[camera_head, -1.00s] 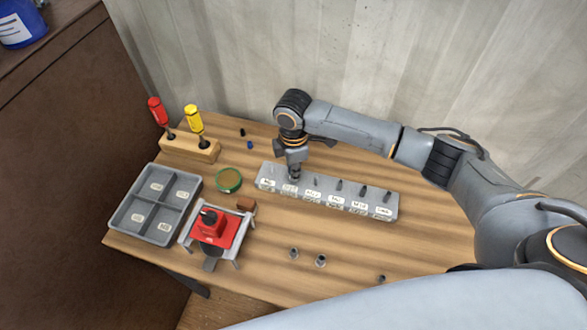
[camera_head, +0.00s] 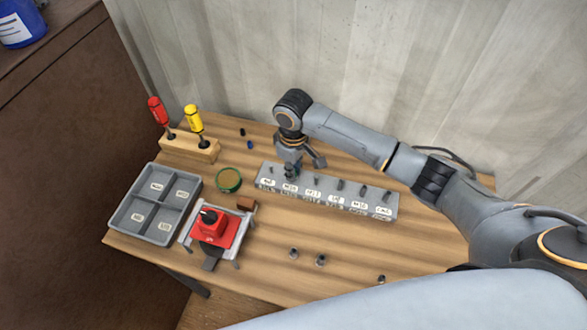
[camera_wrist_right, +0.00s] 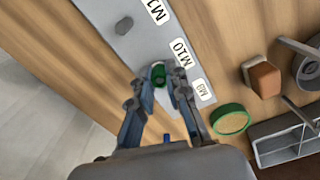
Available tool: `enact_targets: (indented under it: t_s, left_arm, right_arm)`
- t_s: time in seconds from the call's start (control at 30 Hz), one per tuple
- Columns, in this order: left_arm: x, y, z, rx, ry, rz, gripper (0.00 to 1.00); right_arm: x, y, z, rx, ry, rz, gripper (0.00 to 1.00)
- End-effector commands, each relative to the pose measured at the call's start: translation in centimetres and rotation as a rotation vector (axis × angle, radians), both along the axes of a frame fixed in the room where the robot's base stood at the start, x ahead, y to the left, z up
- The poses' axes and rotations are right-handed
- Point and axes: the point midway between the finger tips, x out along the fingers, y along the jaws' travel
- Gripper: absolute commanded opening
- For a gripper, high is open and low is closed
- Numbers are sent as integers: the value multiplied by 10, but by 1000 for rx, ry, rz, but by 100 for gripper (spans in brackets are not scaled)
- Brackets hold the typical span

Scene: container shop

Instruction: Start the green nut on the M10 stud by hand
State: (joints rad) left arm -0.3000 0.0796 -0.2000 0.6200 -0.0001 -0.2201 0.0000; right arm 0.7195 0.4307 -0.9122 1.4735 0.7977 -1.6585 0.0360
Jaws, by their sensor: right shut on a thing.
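The green nut (camera_wrist_right: 158,73) sits between the fingertips of my right gripper (camera_wrist_right: 159,82) in the right wrist view, beside the M10 label (camera_wrist_right: 181,52) of the grey stud strip. In the head view, my right gripper (camera_head: 291,172) points down over the left part of the strip (camera_head: 392,207), at the M10 position. It is shut on the nut. The M10 stud is hidden under the nut and fingers, so I cannot tell how they sit together. My left gripper is not in view.
Left of the strip are a green-rimmed round dish (camera_head: 228,180), a red device in a grey frame (camera_head: 213,228), a compartment tray (camera_head: 150,205) and a wooden screwdriver holder (camera_head: 189,149). Small metal parts (camera_head: 320,260) lie in front. The wall is close behind.

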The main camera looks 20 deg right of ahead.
Motion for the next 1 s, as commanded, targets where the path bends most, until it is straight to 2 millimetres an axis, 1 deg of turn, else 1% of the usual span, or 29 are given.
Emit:
enact_targets:
  t_s: [0.47,0.5,0.57,0.6,0.63,0.87,1.0]
  left_arm:
    - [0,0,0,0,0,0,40]
    - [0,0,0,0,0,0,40]
    - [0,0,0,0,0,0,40]
    - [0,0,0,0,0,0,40]
    - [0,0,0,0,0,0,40]
    - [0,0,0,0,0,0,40]
    - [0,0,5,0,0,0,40]
  right_arm:
    - [0,1,0,2,0,-428,0]
    - [0,1,0,2,0,-439,19]
    - [0,0,0,1,-1,-435,32]
    - [0,0,0,1,-1,-434,40]
    - [0,0,0,1,-1,-434,42]
    - [0,0,0,0,0,-431,42]
    - [0,0,4,0,0,-431,42]
